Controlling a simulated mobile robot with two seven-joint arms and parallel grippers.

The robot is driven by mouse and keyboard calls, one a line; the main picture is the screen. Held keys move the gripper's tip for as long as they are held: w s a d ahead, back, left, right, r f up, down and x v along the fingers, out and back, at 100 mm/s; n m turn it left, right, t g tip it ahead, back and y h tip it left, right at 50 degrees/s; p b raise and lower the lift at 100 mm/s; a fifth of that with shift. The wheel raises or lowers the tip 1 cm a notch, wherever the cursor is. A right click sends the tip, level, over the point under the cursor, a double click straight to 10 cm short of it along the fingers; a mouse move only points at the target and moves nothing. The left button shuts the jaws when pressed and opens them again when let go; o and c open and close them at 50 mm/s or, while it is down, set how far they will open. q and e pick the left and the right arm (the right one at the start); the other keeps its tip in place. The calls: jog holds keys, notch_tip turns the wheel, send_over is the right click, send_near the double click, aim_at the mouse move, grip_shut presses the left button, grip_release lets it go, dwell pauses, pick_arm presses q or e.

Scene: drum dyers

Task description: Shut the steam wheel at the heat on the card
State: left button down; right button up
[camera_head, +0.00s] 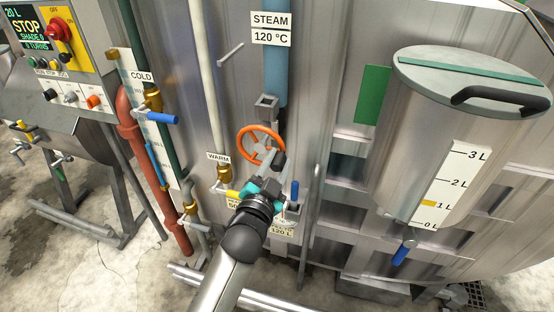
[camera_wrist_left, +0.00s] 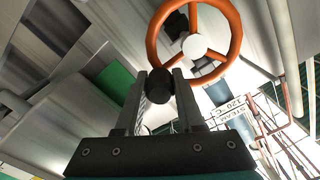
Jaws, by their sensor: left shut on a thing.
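The orange steam wheel (camera_head: 251,140) stands under the blue steam pipe (camera_head: 276,75), below the card reading STEAM (camera_head: 270,19) and 120 °C (camera_head: 270,37). My left gripper (camera_head: 274,165) is at the wheel's lower right in the head view. In the left wrist view the wheel (camera_wrist_left: 236,40) shows its white hub (camera_wrist_left: 195,47) and spokes. There my left gripper (camera_wrist_left: 162,80) is shut on the wheel's black knob (camera_wrist_left: 160,86), beside the rim. My wrist partly hides what is below the wheel. My right gripper is out of view.
A control panel (camera_head: 80,70) with a screen reading STOP stands at the left. Pipes with COLD and WARM labels and small valves run left of the wheel. A lidded measuring tank (camera_head: 420,130) juts out at the right.

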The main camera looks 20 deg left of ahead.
pick_arm(q)
jog(key=shift+f, duration=0.1)
dwell(0.5)
jog(key=c, duration=0.5)
grip_release()
jog(key=shift+s, duration=0.1)
jog(key=s, duration=0.5)
jog(key=s+b, duration=0.1)
jog(key=s, duration=0.9)
jog(key=shift+a+b, duration=0.25)
jog(key=shift+b, duration=0.15)
